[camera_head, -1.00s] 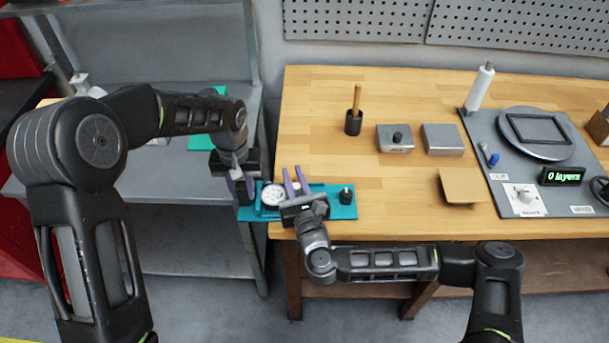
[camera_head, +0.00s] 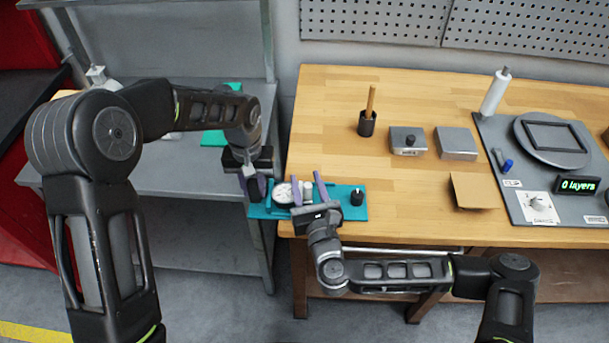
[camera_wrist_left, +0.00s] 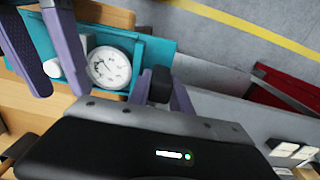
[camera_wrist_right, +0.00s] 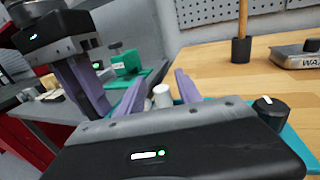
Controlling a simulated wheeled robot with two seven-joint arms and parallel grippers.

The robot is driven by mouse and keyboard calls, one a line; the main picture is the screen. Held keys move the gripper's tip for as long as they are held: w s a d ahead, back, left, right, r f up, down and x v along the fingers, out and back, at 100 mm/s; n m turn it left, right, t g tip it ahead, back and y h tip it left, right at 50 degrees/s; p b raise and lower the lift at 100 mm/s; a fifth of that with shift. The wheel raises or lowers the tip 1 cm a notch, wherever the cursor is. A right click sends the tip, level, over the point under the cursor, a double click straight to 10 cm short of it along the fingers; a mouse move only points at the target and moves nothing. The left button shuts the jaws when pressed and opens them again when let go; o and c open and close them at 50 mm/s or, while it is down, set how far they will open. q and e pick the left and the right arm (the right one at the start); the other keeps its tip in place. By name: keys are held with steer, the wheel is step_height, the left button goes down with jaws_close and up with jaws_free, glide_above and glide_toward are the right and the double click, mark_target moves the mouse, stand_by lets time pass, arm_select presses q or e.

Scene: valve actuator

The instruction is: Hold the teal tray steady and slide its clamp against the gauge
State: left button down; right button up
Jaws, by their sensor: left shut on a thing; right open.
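The teal tray (camera_head: 350,212) lies at the left end of the wooden table and sticks out past its edge. On it sit a round white-faced gauge (camera_head: 284,192), a short white post (camera_head: 308,188), possibly part of the clamp, and a black knob (camera_head: 357,196). My left gripper (camera_head: 256,188) is shut on the tray's left end, at a dark block (camera_wrist_left: 159,86). My right gripper (camera_head: 309,190) is open, its purple fingers on either side of the white post (camera_wrist_right: 162,96), apparently without gripping it. The post is just right of the gauge. The clamp's base is mostly hidden.
A grey shelf (camera_head: 190,240) stands left of the table, with another teal item (camera_head: 215,138) on it. A black cup with a stick (camera_head: 367,122), two metal blocks (camera_head: 457,143) and a cardboard piece (camera_head: 470,190) stand farther right. The table between is clear.

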arm_select(q)
steer(key=shift+s+f, duration=0.2)
arm_select(e)
steer(key=v, duration=0.9)
steer(key=shift+s, duration=0.4)
steer(key=shift+d, duration=0.1)
arm_select(q)
steer(key=c, duration=1.6)
jaws_free()
steer(key=o, duration=0.3)
steer(key=shift+w, duration=0.15)
steer(key=shift+o, duration=1.1)
steer(key=shift+r, duration=0.15)
steer(key=shift+w+r, duration=0.1)
arm_select(e)
steer(key=shift+w, duration=0.1)
